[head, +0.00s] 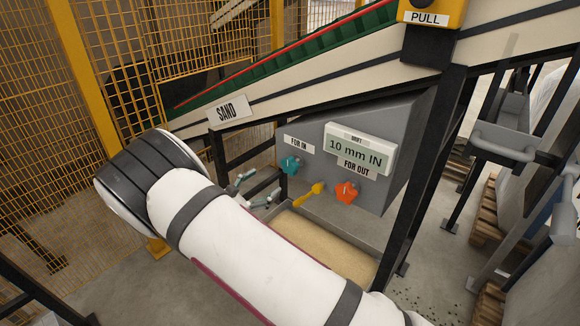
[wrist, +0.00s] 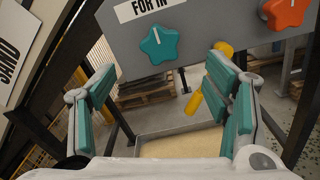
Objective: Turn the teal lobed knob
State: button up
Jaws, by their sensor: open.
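The teal lobed knob (head: 291,165) is on the front of a grey control box, below the FOR IN label (head: 299,144). A white line marks its face. In the wrist view the knob (wrist: 160,45) is star-shaped and lies ahead of my gripper, above the gap between the fingers. My gripper (wrist: 163,100) is open and empty, with teal pads on both fingers, and does not touch the knob. In the head view my gripper (head: 253,192) shows partly beyond my white arm, left of and below the knob.
An orange knob (head: 347,192) sits to the right under the FOR OUT label (head: 356,168). A yellow lever (head: 309,195) sticks out between the knobs. A display (head: 357,150) reads 10 mm IN. A sand tray (head: 322,243) lies below. Black frame legs (head: 428,160) stand at the right.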

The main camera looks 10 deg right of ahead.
aim_at(288, 166)
jog(key=x, duration=1.2)
jog(key=shift+w+d, duration=0.15)
jog(key=shift+d, duration=0.15)
jog(key=c, duration=1.2)
